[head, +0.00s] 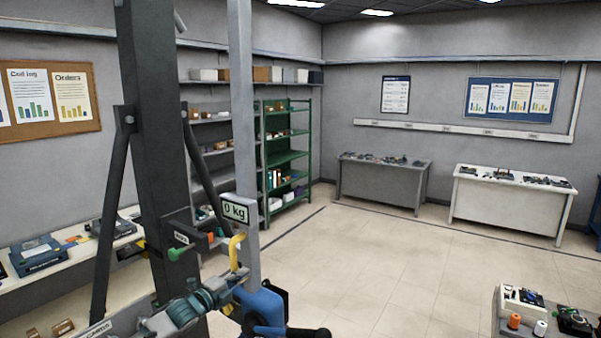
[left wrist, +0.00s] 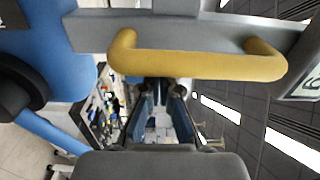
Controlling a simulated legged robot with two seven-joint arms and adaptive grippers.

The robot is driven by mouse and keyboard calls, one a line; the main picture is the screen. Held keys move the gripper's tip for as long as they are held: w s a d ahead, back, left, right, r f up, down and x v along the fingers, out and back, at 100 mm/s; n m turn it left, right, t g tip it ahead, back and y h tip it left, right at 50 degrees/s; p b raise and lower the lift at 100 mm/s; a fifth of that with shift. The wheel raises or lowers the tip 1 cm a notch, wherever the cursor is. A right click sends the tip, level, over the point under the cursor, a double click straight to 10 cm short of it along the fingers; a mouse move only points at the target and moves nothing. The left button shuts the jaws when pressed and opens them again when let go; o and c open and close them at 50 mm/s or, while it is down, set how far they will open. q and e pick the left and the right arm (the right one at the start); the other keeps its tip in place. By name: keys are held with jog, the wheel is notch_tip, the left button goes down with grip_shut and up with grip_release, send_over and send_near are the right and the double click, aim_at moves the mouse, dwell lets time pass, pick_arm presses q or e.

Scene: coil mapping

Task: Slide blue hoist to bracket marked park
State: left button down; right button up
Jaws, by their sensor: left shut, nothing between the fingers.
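The blue hoist (head: 262,308) is at the bottom centre of the head view, at the foot of a grey upright bar. Its blue body also shows at the left of the left wrist view (left wrist: 55,45). A yellow handle (head: 236,252) is on the bar, and it crosses the top of the left wrist view (left wrist: 195,65). My left gripper (head: 236,276) is close below the handle, shut and empty; its fingers (left wrist: 167,90) point towards the handle. I cannot tell whether they touch it. My right gripper is not visible.
A thick dark post (head: 160,130) with slanted braces stands left of the bar. The bar carries a "0 kg" sign (head: 235,211). A workbench (head: 70,262) runs along the left wall. A green shelf (head: 285,160) stands behind.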

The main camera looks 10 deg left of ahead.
aim_at(233, 271)
pick_arm(q)
jog(key=shift+w+a+r, duration=0.15)
jog(key=shift+a, duration=0.35)
jog(key=shift+w+a+r, duration=0.1)
jog(key=shift+w+a, duration=0.05)
jog(key=shift+a, duration=0.3)
jog(key=shift+w+a+f+b, duration=0.15)
jog(key=shift+w+a+b, duration=0.15)
jog(key=shift+a+b, duration=0.25)
jog(key=shift+w+a, duration=0.15)
jog(key=shift+a, duration=0.6)
